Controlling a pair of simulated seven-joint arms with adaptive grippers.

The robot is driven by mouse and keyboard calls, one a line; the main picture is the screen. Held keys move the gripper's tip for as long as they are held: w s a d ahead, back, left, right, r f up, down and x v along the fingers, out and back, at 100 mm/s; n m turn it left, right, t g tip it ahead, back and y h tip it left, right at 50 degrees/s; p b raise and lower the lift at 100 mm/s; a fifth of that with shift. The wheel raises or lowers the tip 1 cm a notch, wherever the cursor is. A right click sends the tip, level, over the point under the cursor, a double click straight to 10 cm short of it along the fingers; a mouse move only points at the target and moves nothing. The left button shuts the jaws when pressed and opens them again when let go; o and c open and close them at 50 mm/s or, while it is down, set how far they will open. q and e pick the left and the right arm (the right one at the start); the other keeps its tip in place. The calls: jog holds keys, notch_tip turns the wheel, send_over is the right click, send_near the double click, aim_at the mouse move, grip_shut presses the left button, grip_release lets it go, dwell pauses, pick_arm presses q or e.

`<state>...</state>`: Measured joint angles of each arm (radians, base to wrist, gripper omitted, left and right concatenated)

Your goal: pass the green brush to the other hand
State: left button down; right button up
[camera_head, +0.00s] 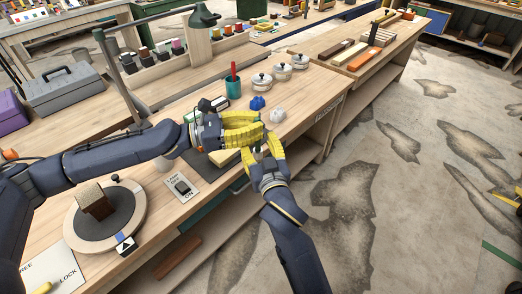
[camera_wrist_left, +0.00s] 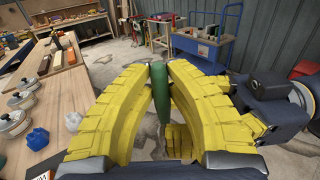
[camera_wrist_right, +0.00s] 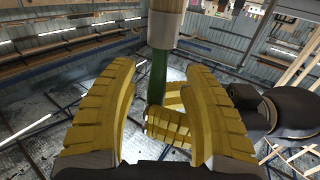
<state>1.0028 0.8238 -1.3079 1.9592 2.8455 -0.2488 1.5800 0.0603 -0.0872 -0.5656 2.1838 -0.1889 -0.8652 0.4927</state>
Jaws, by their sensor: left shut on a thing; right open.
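The green brush shows in the left wrist view as a green handle (camera_wrist_left: 161,88) standing between the yellow fingers of my left gripper (camera_wrist_left: 160,75), which is shut on it. In the right wrist view, the green handle (camera_wrist_right: 157,85) hangs below a pale collar (camera_wrist_right: 163,28), between and beyond the fingertips of my right gripper (camera_wrist_right: 165,75). My right gripper is open, its fingers on either side of the handle. In the head view, my left gripper (camera_head: 258,133) and my right gripper (camera_head: 262,160) meet near the bench's front edge; the fingers hide most of the brush there.
The workbench (camera_head: 146,205) carries a round turntable (camera_head: 133,215) with a brown block, a switch plate (camera_head: 182,187), a blue lump (camera_head: 257,103), a white lump (camera_head: 277,114), a teal cup (camera_head: 233,88) and several lidded pots. Open floor (camera_head: 400,200) lies to the right.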

jog(key=shift+w+a, duration=0.15)
jog(key=shift+w, duration=0.45)
grip_shut()
pick_arm(q)
jog(key=c, duration=1.3)
grip_release()
